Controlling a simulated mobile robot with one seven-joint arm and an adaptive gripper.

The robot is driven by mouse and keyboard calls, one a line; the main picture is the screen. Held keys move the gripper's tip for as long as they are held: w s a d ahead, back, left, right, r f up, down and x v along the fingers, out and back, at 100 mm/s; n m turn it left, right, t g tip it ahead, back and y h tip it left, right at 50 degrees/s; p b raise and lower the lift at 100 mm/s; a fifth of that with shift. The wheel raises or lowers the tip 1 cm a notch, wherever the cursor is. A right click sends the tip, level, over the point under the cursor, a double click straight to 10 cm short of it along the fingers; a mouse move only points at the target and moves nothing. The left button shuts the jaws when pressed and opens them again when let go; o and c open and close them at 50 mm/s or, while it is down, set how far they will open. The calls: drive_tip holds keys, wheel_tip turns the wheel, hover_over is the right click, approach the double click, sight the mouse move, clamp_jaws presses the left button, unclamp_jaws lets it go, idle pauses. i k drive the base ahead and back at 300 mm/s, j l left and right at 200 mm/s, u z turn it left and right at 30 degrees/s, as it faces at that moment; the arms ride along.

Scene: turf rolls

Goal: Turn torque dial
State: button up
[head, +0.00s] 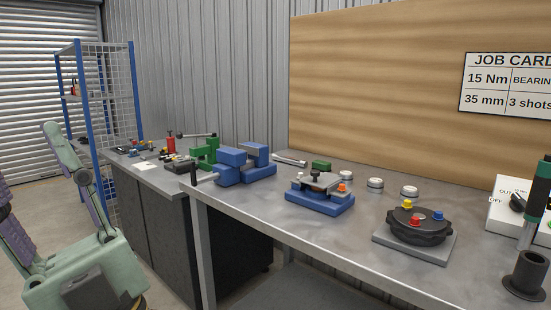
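A white box (500,211) stands at the right end of the metal workbench (354,238), with lettering that seems to read "OUT" and "OFF". A black knob (517,203) is on its face; I cannot tell its exact setting. A tool with a green and black handle (540,185) stands upright in a black cup (527,273) in front of the box and hides part of it. I cannot tell whether the torque dial is the knob or is on this tool. My gripper is not in view.
A black round fixture (417,226) with coloured knobs sits on a grey plate left of the box. A blue fixture (318,197), several silver round parts (375,184) and a blue vise (234,163) stand further left. A job card (505,84) reads 15 Nm.

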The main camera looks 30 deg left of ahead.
sight(518, 204)
drive_tip(key=i+j, duration=0.15)
drive_tip(key=j, duration=0.2)
drive_tip(key=i+j+z, duration=0.1)
drive_tip(key=i+j, duration=0.25)
drive_tip(key=j, duration=0.3)
drive_tip(key=i+j, duration=0.15)
drive_tip(key=j, duration=0.2)
drive_tip(key=i+j+z, duration=0.1)
drive_tip(key=j, duration=0.25)
drive_tip(key=z, duration=1.5)
drive_tip(key=i+j+z, duration=0.1)
drive_tip(key=z, duration=0.3)
drive_tip(key=i+j+z, duration=0.15)
drive_tip(key=z, duration=0.3)
drive_tip(key=i+j, duration=0.7)
drive_tip(key=j, duration=0.2)
drive_tip(key=z, duration=0.05)
